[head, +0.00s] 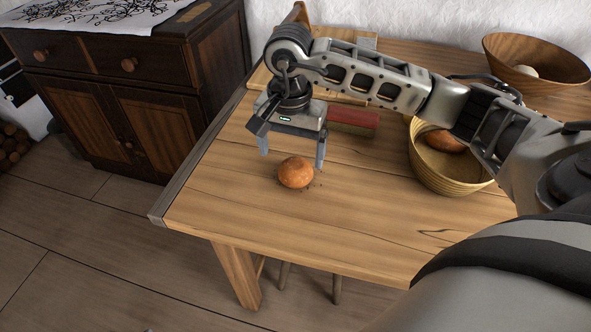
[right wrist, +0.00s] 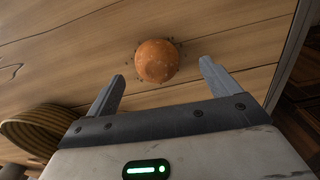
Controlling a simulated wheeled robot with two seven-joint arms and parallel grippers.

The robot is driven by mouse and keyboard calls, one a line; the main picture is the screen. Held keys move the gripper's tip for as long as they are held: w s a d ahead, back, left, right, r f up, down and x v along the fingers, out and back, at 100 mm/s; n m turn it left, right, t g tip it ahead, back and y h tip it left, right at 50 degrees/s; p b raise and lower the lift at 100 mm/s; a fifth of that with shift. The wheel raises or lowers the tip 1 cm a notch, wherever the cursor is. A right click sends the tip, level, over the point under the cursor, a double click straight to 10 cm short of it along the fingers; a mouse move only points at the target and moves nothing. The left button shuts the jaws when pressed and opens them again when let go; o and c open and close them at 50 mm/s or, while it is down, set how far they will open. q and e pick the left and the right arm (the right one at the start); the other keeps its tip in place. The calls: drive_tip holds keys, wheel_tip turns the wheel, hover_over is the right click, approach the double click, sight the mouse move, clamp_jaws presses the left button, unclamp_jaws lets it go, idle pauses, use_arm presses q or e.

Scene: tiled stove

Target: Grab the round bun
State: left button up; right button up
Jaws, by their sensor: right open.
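A round brown bun (head: 296,173) sits on the wooden table (head: 240,215), near its front left part. My right gripper (head: 291,158) is open, with its fingers pointing down just behind the bun in the head view. In the right wrist view the bun (right wrist: 157,61) lies a little beyond the open fingertips (right wrist: 160,75), roughly in line with the gap between them. Nothing shows between the fingers. My left gripper is not in view.
A woven basket (head: 424,166) holding another bun (head: 446,140) stands to the right, partly behind my right arm. A wooden bowl (head: 500,50) is at the back right. A red block-like object (head: 352,118) lies behind the gripper. The table's front left is clear.

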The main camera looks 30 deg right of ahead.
sight(296, 164)
drive_tip(key=f, duration=0.2)
drive_tip(key=d+f, duration=0.1)
drive_tip(key=f, duration=0.1)
drive_tip(key=shift+f, duration=0.65)
drive_tip(key=c, duration=1)
